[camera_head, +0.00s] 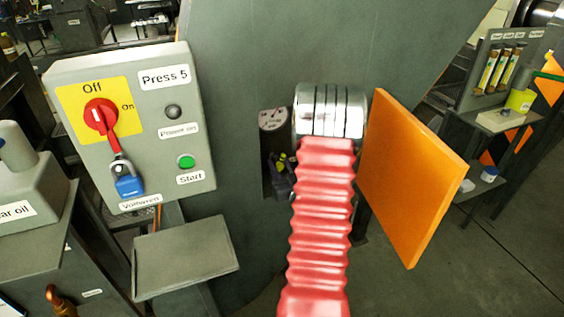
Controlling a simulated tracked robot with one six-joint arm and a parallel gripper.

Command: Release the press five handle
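The Press 5 control box (150,110) stands at left. Its red rotary switch handle (103,116) sits on a yellow plate, its pointer toward Off. A blue padlock (128,184) hangs at the handle's lower end. Nothing of mine touches this handle. A red ribbed sleeve (322,215) rises from the bottom edge to silver rings (330,110); these look like my arm. Small dark parts with a yellow-green bit (281,172) show just left of the sleeve, possibly my gripper. They are mostly hidden, and I cannot tell what they hold.
A round gauge (272,119) sits in a recess of the grey-green machine wall (240,60). An orange panel (412,180) stands close right of the sleeve. A grey shelf (185,258) juts out below the control box. Open floor shows at lower right.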

